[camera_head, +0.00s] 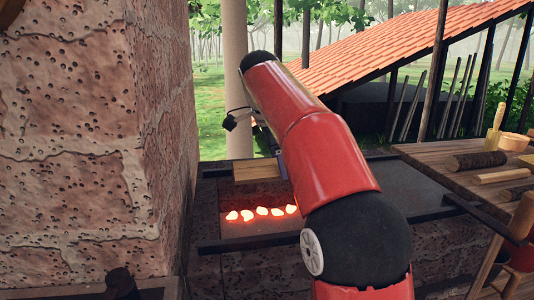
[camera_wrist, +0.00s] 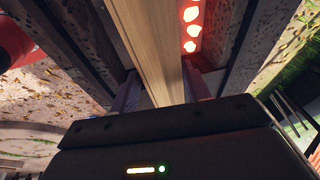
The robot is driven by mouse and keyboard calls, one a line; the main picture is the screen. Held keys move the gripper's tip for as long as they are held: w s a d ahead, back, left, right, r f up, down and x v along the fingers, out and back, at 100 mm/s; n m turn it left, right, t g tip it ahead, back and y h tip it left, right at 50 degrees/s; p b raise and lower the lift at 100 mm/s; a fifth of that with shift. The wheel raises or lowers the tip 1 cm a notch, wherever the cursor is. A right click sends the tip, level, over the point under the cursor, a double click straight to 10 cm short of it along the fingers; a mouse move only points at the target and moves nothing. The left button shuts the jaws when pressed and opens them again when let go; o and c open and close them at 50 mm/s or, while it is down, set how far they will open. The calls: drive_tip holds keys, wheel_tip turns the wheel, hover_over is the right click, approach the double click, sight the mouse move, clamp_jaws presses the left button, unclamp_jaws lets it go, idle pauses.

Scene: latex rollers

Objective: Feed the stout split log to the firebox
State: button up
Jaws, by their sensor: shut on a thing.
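The split log (camera_head: 257,170) is a pale wooden block. In the head view it hangs level above the firebox opening, to the left of my red arm. In the wrist view the log (camera_wrist: 150,45) runs away from between the fingers of my gripper (camera_wrist: 168,88), which is shut on it. In the head view my arm hides most of the gripper. The firebox (camera_head: 258,225) is a dark-rimmed opening in the stonework with a row of glowing coals (camera_head: 262,211) inside. The coals also show in the wrist view (camera_wrist: 191,30), beside the log.
A rough stone wall (camera_head: 85,130) rises close on the left. A flat grey slab (camera_head: 400,180) lies behind my arm.

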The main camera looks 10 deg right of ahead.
drive_tip(key=shift+s+f, duration=0.1)
drive_tip(key=shift+f, duration=0.4)
wheel_tip(320, 180, down, 9)
drive_tip(key=b, duration=0.4)
drive_tip(key=shift+r+b, duration=0.2)
drive_tip(key=shift+b, duration=0.2)
drive_tip(key=o, duration=1.2)
